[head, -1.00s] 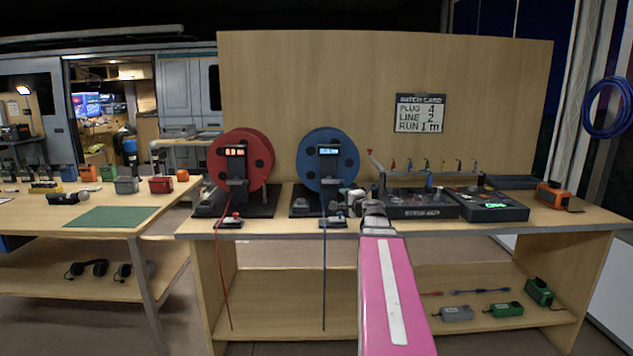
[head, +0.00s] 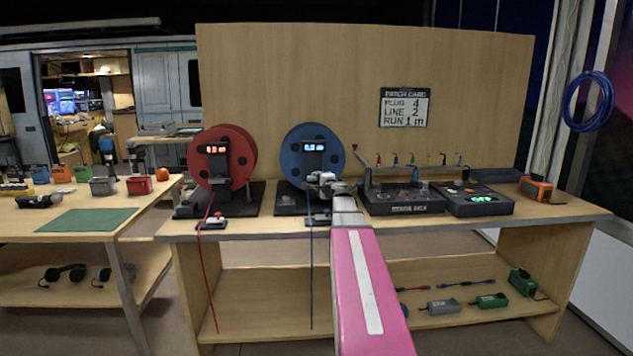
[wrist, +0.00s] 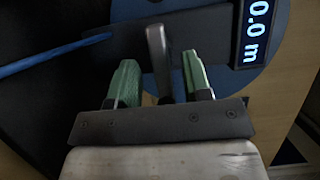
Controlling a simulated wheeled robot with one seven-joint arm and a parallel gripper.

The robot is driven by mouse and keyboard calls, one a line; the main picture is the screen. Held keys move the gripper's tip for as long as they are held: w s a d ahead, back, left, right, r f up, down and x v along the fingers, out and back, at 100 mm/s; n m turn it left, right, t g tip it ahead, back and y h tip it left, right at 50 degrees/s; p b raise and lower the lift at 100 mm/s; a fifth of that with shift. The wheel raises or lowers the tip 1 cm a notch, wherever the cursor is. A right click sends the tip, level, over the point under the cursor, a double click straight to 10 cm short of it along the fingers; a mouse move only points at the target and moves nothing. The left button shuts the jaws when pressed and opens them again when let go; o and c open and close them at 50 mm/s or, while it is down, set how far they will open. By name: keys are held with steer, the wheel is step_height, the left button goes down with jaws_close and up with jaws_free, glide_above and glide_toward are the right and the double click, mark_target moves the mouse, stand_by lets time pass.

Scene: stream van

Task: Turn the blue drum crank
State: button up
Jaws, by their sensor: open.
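The blue drum (head: 298,155) stands upright on its black base on the workbench, with a small lit display (head: 314,147) on its post. In the wrist view the blue drum (wrist: 207,80) is close behind my gripper, and the display (wrist: 257,30) reads 0.0 m. My gripper (wrist: 160,75) is open, its two green fingers on either side of a dark grey bar that looks like the crank handle (wrist: 158,58). Gaps show between the bar and both fingers. In the head view my gripper (head: 322,184) is in front of the drum's lower part and hides the crank.
A red drum (head: 225,160) stands to the left. A black console (head: 402,200) and a unit with a green display (head: 480,202) are at the right. A blue line (wrist: 55,58) runs from the drum and hangs over the bench front. A patch card (head: 405,107) is on the back panel.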

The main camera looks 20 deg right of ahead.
steer(key=shift+w+a, duration=0.1)
steer(key=shift+w, duration=0.65)
jaws_close()
steer(key=shift+n, duration=0.3)
